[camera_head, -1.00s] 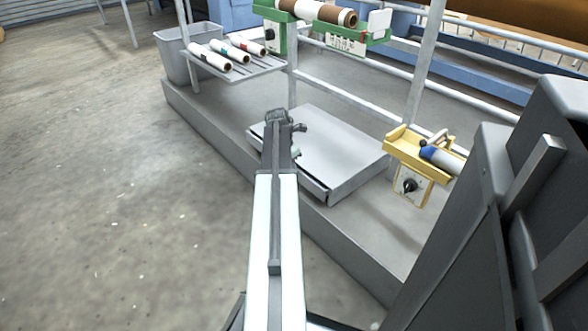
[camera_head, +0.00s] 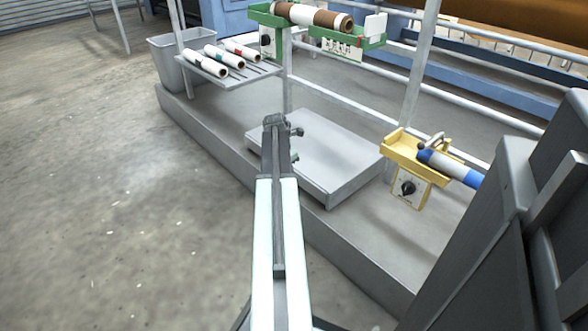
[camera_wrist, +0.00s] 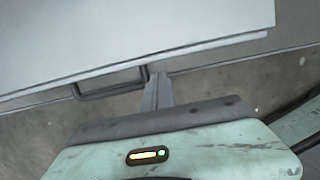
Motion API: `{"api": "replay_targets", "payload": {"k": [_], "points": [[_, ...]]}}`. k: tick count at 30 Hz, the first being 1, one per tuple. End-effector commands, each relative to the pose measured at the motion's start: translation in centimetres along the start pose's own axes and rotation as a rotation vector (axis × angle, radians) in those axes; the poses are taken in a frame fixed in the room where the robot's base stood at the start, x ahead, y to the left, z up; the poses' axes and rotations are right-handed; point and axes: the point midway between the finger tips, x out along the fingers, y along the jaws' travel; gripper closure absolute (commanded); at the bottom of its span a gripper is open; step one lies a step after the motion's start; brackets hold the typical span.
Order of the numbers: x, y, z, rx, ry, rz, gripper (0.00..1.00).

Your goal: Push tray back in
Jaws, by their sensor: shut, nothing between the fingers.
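The tray is part of a low, flat grey unit (camera_head: 318,150) on the grey plinth. Its front face looks flush under the top in the head view, with no dark gap showing. In the wrist view, the pale tray unit (camera_wrist: 130,35) fills the top, with a dark loop handle (camera_wrist: 108,88) along its front edge. My gripper (camera_wrist: 158,80) is shut and empty, its tips at the front edge beside the right end of the handle. I cannot tell if they touch. In the head view, my arm hides part of the tray's front.
A yellow bracket (camera_head: 408,182) with a blue-and-white roll stands right of the unit. A shelf with white rolls (camera_head: 263,73) and a grey bin (camera_head: 172,68) are at the back left. The floor on the left is clear.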

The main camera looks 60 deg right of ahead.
Motion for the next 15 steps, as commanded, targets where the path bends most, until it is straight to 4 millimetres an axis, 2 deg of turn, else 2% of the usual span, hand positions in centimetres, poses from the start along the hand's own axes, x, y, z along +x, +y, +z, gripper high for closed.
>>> {"api": "replay_targets", "payload": {"k": [1, 3, 9, 12, 15], "points": [[-0.4, -0.4, -1.4, -0.003, 0.006, 0.0, 1.0], [-1.5, -0.6, -2.4, 0.0, 0.014, 0.0, 1.0], [-6.9, -0.5, -2.0, 0.002, 0.016, -0.001, 1.0], [-9.1, -0.5, -2.0, 0.001, 0.017, -0.002, 1.0], [-10.4, -0.5, -2.1, 0.001, 0.017, -0.002, 1.0]]}}
